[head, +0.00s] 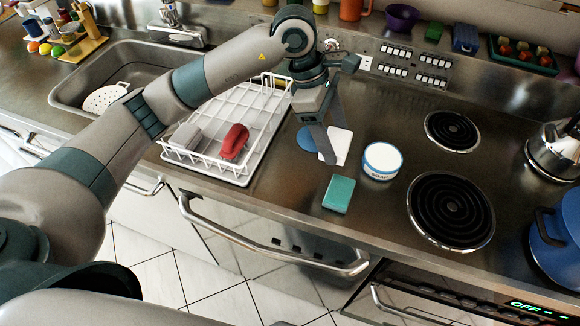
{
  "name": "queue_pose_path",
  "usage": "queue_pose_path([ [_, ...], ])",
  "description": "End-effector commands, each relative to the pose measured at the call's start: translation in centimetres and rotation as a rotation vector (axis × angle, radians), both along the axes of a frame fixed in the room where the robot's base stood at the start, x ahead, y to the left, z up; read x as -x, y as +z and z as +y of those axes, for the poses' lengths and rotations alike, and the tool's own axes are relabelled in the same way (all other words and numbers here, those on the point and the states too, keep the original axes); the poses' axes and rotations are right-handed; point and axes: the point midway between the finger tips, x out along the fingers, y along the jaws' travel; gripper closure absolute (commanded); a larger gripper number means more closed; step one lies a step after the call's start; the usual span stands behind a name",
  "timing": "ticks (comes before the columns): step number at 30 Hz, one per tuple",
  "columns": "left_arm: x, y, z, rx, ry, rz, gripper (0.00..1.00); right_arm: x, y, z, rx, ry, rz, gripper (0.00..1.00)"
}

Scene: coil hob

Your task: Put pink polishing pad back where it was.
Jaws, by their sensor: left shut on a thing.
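My left gripper (329,158) reaches down over the counter between the dish rack and the soap tub. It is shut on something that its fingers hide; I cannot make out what. No clearly pink pad shows. A white flat square (341,143) and a blue round piece (305,139) show right behind and beside the fingers. I cannot tell whether the fingers touch them. A red object (234,141) and a grey block (185,136) lie in the white wire dish rack (216,172). My right gripper is out of view.
A teal sponge (339,193) lies near the counter's front edge. A white tub (382,161) with a blue rim stands right of the gripper. Two coil burners (451,210), a kettle (553,155) and a blue pot (556,235) are farther right. The sink (75,92) is left.

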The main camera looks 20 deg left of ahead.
Motion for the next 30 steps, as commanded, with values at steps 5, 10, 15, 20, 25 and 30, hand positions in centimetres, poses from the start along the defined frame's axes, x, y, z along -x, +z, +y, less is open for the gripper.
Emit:
queue_pose_path([
  [5, 1.6, -1.6, 3.1, -0.003, 0.002, 0.005, 0.52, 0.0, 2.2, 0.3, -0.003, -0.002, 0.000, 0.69],
  [10, 3.0, -3.5, 5.9, -0.002, 0.003, 0.004, 0.52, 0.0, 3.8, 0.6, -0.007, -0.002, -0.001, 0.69],
  [15, 4.0, -5.0, 7.9, -0.001, 0.001, 0.003, 0.52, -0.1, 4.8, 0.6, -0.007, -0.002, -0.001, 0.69],
  [20, 4.2, -5.6, 8.6, -0.001, 0.000, -0.001, 0.52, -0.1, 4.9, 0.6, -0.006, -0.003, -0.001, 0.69],
  [25, 4.2, -5.7, 8.5, 0.000, -0.001, -0.001, 0.52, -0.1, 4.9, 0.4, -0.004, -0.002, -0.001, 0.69],
  [30, 4.2, -5.8, 8.5, 0.000, 0.000, 0.000, 0.52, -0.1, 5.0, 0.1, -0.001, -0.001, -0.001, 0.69],
])
